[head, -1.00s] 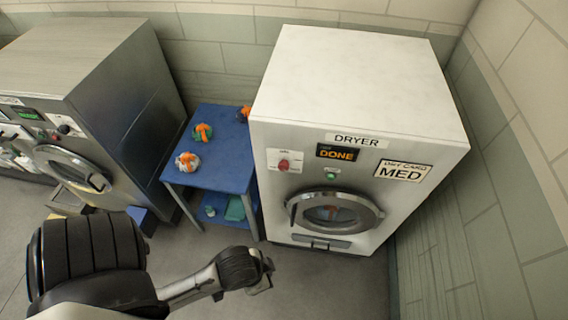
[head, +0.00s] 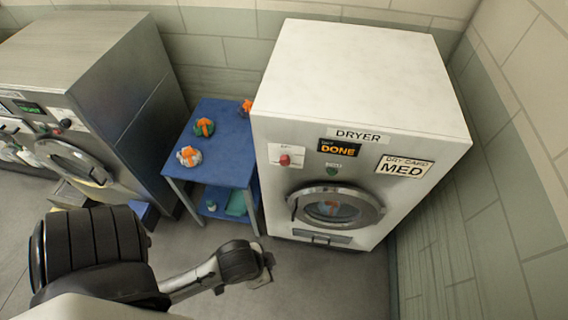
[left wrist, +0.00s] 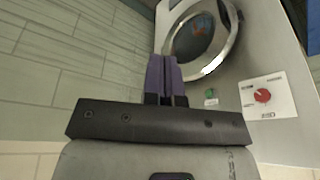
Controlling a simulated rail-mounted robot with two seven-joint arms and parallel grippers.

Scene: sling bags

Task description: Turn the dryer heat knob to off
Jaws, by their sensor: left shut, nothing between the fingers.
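The white dryer (head: 360,110) stands at the centre right with a screen reading DONE (head: 338,148) and a card reading MED (head: 403,167). Its red heat knob (head: 285,160) sits on a white plate at the upper left of the front. The knob (left wrist: 262,96) is also in the left wrist view, right of the gripper. My left gripper (left wrist: 164,78) is shut and empty, its purple fingers together in front of the round dryer door (left wrist: 203,42), apart from the knob. In the head view the gripper (head: 265,272) is low, left of the dryer's base. My right gripper is not in view.
A blue table (head: 222,150) with several orange-strapped bundles stands left of the dryer. A steel washer (head: 90,90) stands farther left. A tiled wall (head: 490,150) runs close along the dryer's right side. The floor (head: 330,285) in front is clear.

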